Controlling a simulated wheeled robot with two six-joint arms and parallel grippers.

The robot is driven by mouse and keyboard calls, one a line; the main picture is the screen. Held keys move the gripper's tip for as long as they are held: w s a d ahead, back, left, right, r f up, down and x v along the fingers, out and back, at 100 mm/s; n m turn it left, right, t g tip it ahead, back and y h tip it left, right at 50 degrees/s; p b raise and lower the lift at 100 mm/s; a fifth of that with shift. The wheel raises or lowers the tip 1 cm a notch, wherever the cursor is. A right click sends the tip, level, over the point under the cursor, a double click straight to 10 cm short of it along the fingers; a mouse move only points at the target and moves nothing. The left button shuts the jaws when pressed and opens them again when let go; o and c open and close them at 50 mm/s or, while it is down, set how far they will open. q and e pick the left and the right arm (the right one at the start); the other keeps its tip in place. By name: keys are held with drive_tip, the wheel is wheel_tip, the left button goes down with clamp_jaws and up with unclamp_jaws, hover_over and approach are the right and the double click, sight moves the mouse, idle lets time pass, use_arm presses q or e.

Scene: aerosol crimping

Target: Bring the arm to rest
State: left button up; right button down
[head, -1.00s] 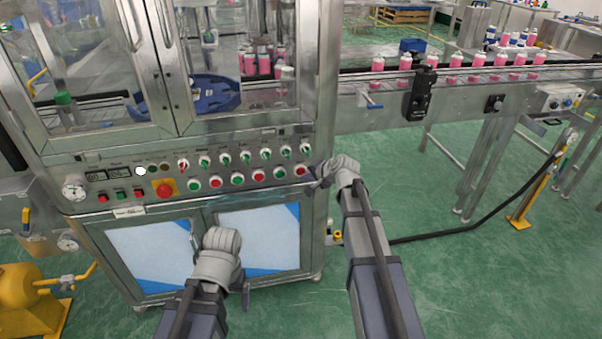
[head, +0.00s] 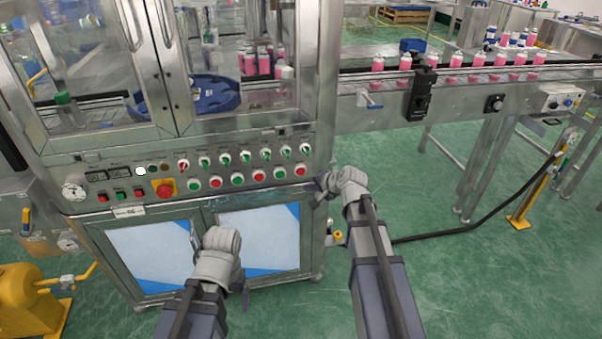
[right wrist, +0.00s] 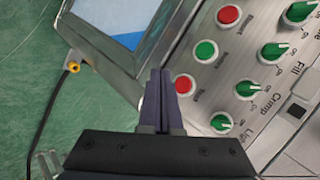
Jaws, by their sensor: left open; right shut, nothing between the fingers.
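My right gripper (head: 322,187) is at the right edge of the crimping machine's control panel (head: 240,180), just below the row of push buttons. In the right wrist view its fingers (right wrist: 158,92) are shut together with nothing between them, in front of the panel's lower edge and near a red button (right wrist: 184,85). I cannot tell whether they touch the machine. My left gripper (head: 245,292) hangs low in front of the machine's lower doors, mostly hidden by its own wrist. It is open and no object shows in it.
The machine has green selector knobs, buttons and a red emergency stop (head: 164,188). To the right, a conveyor (head: 460,92) carries several pink cans (head: 455,60). A black cable (head: 470,222) runs over the floor to a yellow post (head: 520,212). Open green floor lies to the right.

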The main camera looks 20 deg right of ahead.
drive_tip(key=s+a+f+n+g, duration=0.3)
drive_tip(key=s+a+n, duration=0.1)
drive_tip(key=s+a, duration=0.3)
drive_tip(key=s+a+f+n+g, duration=0.3)
drive_tip(key=s+a+n, duration=0.1)
drive_tip(key=s+a, duration=0.3)
drive_tip(key=s+a+f+n+g+h, duration=0.1)
drive_tip(key=s+n+g+h, duration=0.2)
drive_tip(key=s, duration=0.4)
drive_tip(key=s+a+f+n+g+h, duration=0.1)
drive_tip(key=s+a+n+h, duration=0.1)
drive_tip(key=s+n, duration=0.35)
wheel_tip(320, 180, up, 17)
drive_tip(key=s+m+p, duration=0.1)
drive_tip(key=p, duration=1.5)
drive_tip(key=shift+d+f+t, duration=0.15)
drive_tip(key=shift+d+t, duration=0.15)
